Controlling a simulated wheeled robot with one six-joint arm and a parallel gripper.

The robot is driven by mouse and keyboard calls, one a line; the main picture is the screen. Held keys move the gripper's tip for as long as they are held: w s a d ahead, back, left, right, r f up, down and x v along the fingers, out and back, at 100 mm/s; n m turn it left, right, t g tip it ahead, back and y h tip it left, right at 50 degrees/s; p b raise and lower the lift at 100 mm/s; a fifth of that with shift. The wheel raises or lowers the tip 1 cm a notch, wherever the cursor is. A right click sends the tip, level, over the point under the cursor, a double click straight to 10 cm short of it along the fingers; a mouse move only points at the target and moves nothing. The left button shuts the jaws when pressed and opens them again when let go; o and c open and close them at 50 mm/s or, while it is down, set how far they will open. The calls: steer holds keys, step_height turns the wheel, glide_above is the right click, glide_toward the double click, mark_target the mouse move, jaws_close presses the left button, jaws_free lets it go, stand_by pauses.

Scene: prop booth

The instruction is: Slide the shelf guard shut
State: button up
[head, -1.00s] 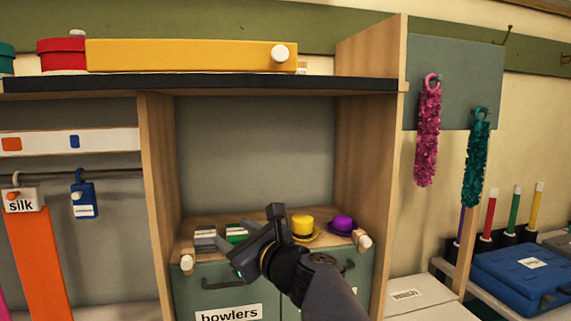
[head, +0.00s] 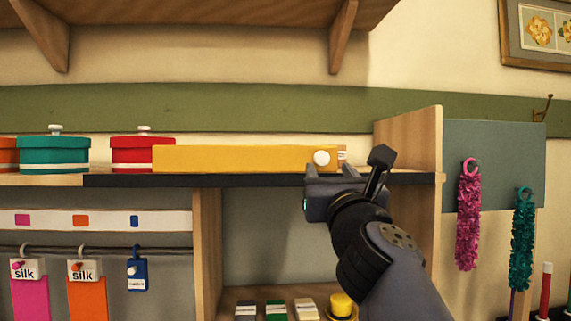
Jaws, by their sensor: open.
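The shelf guard is a long yellow bar (head: 235,158) standing along the front of the upper shelf, with a white knob (head: 321,158) near its right end. A dark strip (head: 120,181) runs along the shelf edge, past both ends of the guard. The guard's left end overlaps a red round tin (head: 131,155) in the picture. My gripper (head: 348,168) is open and empty, just below and to the right of the knob. The jaws seem apart from the knob, though the depth is hard to judge. They hide part of the shelf edge.
A teal tin (head: 54,156) stands uncovered at the left. A wooden upright (head: 408,140) bounds the shelf on the right. A pink garland (head: 468,220) and a teal garland (head: 522,240) hang beyond it. Small hats and blocks sit in the cubby below.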

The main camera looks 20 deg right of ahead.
mark_target(322, 158)
steer(key=shift+x, duration=2.35)
steer(key=shift+c, duration=0.3)
jaws_close()
